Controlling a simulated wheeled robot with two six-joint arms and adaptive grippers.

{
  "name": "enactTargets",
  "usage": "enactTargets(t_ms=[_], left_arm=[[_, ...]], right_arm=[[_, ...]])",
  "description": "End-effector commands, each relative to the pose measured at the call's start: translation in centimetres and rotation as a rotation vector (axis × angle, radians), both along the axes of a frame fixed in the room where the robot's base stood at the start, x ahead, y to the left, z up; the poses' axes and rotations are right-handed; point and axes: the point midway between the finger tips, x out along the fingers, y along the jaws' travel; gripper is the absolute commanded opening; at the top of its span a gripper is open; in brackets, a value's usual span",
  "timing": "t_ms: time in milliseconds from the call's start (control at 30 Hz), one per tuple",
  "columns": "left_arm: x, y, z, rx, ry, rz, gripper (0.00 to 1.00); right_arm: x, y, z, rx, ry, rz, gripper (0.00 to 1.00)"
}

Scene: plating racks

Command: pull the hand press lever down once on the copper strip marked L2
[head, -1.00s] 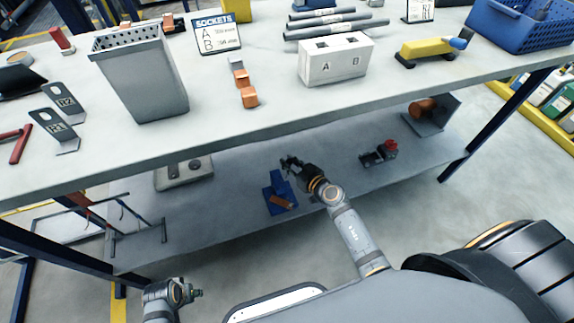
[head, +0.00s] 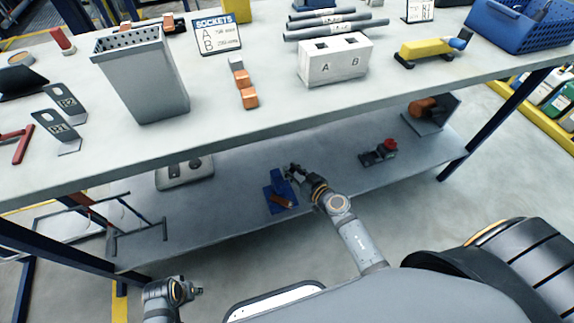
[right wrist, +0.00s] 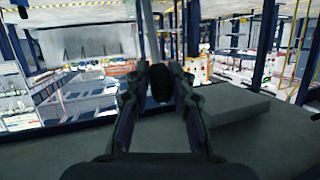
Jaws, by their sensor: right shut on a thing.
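The blue hand press (head: 275,186) stands on the lower shelf below the workbench. A copper strip (head: 283,201) lies at its base; any marking on it is too small to read. My right gripper (head: 290,170) is at the top of the press. In the right wrist view, its two fingers are closed around a dark knob (right wrist: 158,84), which appears to be the end of the press lever. My left gripper (head: 198,291) is low at the left of the head view, away from the press; its finger opening is too small to judge.
The lower shelf (head: 235,205) also holds a grey plate (head: 185,174) at left and a small device with a red top (head: 383,150) at right. The bench top (head: 215,122) overhangs the shelf. The shelf around the press is mostly clear.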

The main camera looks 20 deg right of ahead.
Motion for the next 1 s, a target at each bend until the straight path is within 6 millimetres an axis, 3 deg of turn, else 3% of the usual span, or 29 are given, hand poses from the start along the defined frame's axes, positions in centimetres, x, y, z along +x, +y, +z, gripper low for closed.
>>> enactTargets(t_ms=[700,1000], left_arm=[[0.0,0.0,-1.1,0.0,0.0,0.0,0.4],[0.0,0.0,-1.0,0.0,0.0,0.0,0.4]], right_arm=[[-2.6,0.0,-1.6,0.003,0.003,0.003,0.06],[-2.7,0.0,-1.6,0.003,0.003,0.003,0.05]])
